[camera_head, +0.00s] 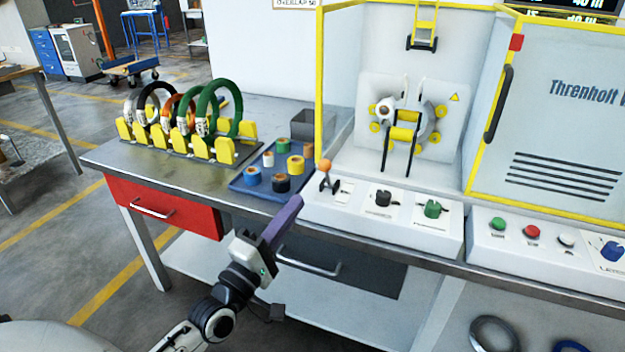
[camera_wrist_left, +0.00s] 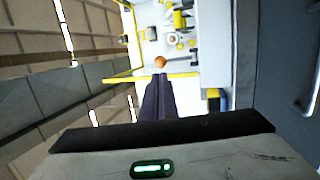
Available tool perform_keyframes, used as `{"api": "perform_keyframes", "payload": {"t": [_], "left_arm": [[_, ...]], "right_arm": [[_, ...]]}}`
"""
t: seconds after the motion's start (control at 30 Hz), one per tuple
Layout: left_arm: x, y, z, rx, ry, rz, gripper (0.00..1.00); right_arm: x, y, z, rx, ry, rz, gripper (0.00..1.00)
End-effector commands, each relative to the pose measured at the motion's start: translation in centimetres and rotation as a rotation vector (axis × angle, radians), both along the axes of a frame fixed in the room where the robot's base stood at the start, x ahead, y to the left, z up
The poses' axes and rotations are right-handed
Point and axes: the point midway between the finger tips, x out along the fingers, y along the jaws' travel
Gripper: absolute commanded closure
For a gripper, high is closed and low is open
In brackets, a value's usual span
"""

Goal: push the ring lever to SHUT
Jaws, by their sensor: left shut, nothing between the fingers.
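The ring lever (camera_head: 326,176) stands on the left end of the white control panel, with an orange ball knob on a dark base. Its orange knob (camera_wrist_left: 159,62) also shows in the left wrist view, just beyond the fingertips. My left gripper (camera_head: 297,203) is shut and empty, its purple fingers pointing up toward the lever from the front left. In the head view a small gap shows between the fingertips and the lever. The fingers (camera_wrist_left: 158,82) hide part of the panel in the wrist view. The lever's label is too small to read. My right gripper is not in view.
A black knob (camera_head: 383,197) and a green knob (camera_head: 432,209) sit right of the lever. A blue tray (camera_head: 240,184) with several coloured spools lies left of it. The yellow-framed machine (camera_head: 405,120) stands behind. A rack (camera_head: 190,147) holds several coils.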

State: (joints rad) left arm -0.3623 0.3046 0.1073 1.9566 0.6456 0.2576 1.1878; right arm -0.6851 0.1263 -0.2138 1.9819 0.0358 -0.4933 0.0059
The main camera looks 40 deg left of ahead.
Motion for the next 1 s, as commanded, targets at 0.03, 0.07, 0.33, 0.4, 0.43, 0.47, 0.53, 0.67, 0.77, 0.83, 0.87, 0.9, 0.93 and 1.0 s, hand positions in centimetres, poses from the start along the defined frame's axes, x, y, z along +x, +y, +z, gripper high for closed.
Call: {"api": "perform_keyframes", "payload": {"t": [0.03,0.07,0.33,0.4,0.43,0.47,0.53,0.67,0.77,0.83,0.87,0.9,0.93,1.0], "left_arm": [[1.2,0.1,0.6,-0.001,-0.004,0.001,1.00],[1.8,0.1,0.7,-0.001,-0.004,0.001,1.00],[6.2,0.4,1.9,0.000,0.000,0.001,1.00],[6.9,0.5,2.0,0.000,0.001,0.000,1.00],[7.1,0.5,2.1,0.000,0.001,0.000,1.00],[7.3,0.5,2.1,0.000,0.002,0.000,1.00],[7.6,0.5,2.1,0.000,0.002,0.000,1.00],[7.8,0.5,2.2,0.001,0.002,0.000,1.00],[7.8,0.5,2.2,0.001,0.002,0.000,1.00],[7.8,0.5,2.2,0.001,0.002,0.000,1.00],[7.8,0.5,2.1,0.001,0.003,0.000,1.00],[7.8,0.5,2.2,0.001,0.002,0.000,1.00],[7.8,0.5,2.2,0.001,0.002,0.000,1.00],[7.8,0.5,2.2,0.001,0.002,0.000,1.00]], "right_arm": [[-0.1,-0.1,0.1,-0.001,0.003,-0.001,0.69],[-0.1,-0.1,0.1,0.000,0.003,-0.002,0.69],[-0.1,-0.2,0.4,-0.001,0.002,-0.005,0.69],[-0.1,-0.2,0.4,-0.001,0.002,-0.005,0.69],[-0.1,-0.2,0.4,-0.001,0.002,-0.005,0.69],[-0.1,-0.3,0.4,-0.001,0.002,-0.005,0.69],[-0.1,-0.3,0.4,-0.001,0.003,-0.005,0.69],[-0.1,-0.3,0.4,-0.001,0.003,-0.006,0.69],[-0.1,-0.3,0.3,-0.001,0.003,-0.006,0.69],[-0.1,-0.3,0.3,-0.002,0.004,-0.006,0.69],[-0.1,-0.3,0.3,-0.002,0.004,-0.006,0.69],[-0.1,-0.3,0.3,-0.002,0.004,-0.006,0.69],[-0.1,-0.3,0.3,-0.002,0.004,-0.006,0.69],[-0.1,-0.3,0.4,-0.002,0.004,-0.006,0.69]]}}
